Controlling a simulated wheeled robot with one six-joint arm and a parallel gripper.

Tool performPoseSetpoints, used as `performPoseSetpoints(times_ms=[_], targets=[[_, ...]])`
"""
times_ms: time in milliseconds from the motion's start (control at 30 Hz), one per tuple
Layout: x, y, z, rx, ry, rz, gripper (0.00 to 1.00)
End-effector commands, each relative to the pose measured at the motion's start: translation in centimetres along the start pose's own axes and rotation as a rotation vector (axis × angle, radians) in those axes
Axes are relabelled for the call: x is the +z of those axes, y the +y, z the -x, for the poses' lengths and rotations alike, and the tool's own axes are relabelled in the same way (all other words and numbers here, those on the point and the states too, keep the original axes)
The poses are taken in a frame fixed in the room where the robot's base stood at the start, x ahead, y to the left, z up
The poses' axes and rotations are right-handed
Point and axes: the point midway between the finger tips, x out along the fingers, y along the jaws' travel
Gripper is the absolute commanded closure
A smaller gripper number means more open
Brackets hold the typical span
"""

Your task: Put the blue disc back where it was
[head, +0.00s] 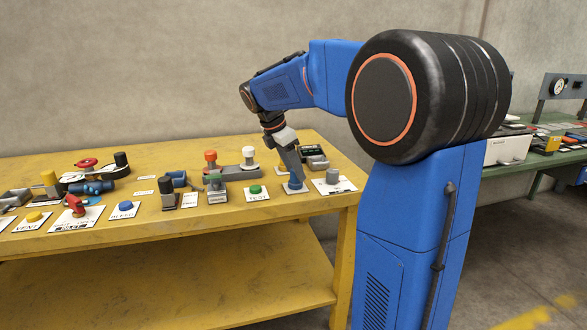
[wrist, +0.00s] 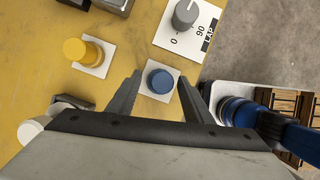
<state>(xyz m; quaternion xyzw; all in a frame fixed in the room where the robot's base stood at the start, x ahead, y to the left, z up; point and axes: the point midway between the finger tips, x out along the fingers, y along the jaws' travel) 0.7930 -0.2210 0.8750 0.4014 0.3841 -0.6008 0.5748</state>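A blue round piece (wrist: 161,81) sits on a small white card (wrist: 151,66), between the two fingers of my gripper (wrist: 160,86) in the wrist view. A gap shows on each side of it. My gripper is open and empty. In the head view my gripper (head: 294,178) points down close over this blue piece (head: 295,187) near the right end of the yellow bench (head: 220,216). I cannot tell from these frames which one is the task's disc.
A grey dial (wrist: 186,14) on a marked card is beside the blue piece, and a yellow knob (wrist: 82,50) is to its left in the wrist view. The green TEST button (head: 255,189) and white-topped post (head: 249,153) are close by. The bench edge is near.

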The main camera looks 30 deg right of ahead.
Motion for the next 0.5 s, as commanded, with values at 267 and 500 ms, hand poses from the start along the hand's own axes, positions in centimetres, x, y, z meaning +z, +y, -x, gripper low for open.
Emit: performPoseSetpoints(times_ms=[267, 500], targets=[[0.1, 0.0, 0.8, 0.001, 0.000, 0.000, 0.54], [0.1, 0.1, 4.7, 0.003, 0.000, 0.001, 0.54]])
